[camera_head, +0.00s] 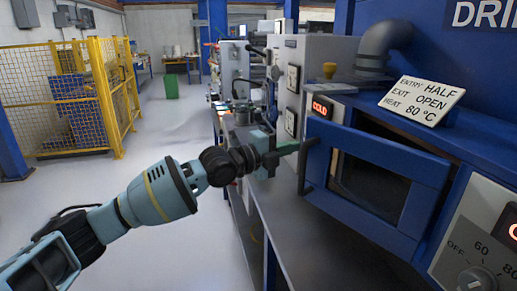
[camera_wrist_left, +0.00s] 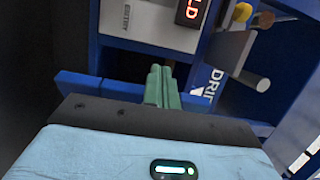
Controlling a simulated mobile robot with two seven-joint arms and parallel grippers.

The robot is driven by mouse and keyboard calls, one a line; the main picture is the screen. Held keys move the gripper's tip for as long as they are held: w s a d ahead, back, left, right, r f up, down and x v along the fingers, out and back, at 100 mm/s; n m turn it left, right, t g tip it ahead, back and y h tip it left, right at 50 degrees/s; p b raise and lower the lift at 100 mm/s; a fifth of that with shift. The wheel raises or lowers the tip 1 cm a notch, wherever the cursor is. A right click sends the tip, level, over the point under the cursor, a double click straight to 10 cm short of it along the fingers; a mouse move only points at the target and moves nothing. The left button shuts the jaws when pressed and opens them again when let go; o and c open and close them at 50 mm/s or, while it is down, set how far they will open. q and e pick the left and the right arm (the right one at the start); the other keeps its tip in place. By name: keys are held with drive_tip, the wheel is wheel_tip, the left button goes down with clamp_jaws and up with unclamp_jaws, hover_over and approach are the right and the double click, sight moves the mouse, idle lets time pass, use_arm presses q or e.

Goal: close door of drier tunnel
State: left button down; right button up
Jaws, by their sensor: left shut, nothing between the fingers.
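The drier tunnel is the blue machine on the right of the head view, with a blue-framed door (camera_head: 427,180) that has a dark window. The door stands partly open, with a dark gap behind its top edge. A dark bar handle (camera_head: 304,165) is on its left side. My left gripper (camera_head: 294,149) is shut and empty, with green fingers, close beside the top of the handle. I cannot tell whether they touch. In the left wrist view the green fingers (camera_wrist_left: 162,88) are together, above a blue frame bar. My right gripper is not in view.
A sign (camera_head: 422,99) on the machine reads entry half, exit open, heat 80 °C. A display (camera_head: 320,107) reads COLD. A dial panel (camera_head: 480,250) is at lower right. A grey bench runs below the door. A yellow cage (camera_head: 75,95) stands left; the floor between is clear.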

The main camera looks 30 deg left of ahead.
use_arm(q)
drive_tip(key=s+a+b, duration=0.2)
drive_tip(key=a, duration=0.3)
drive_tip(key=shift+s+a, duration=0.35)
drive_tip(key=shift+a, duration=0.05)
